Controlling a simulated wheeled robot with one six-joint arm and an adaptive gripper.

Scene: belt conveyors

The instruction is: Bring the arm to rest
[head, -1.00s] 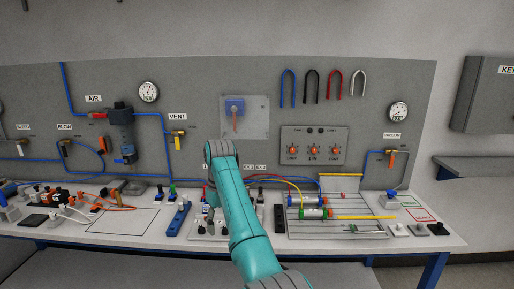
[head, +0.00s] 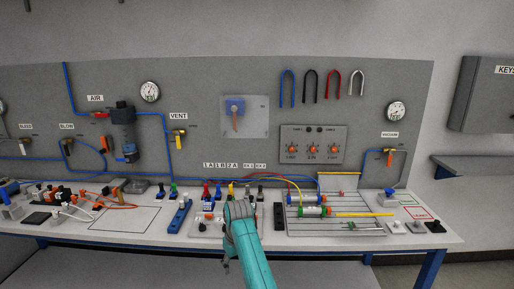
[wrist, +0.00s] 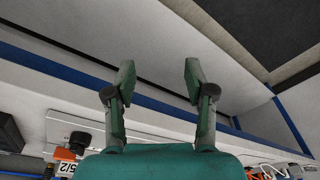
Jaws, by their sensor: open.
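My arm (head: 251,255) is teal and reaches up from the bottom of the head view, in front of the middle of the workbench. Its grey upper end hides part of the switch panel there. In the wrist view my gripper (wrist: 158,75) has its two green fingers spread apart with nothing between them. The fingers point toward the bench's blue edge stripe and the pale surfaces beyond it. The fingertips cannot be made out in the head view.
The workbench (head: 110,237) carries several fittings at left and a cylinder rig (head: 335,228) at right. A grey panel (head: 205,90) with gauges and valves stands behind. A wall cabinet (head: 490,95) and a shelf (head: 480,167) are at far right.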

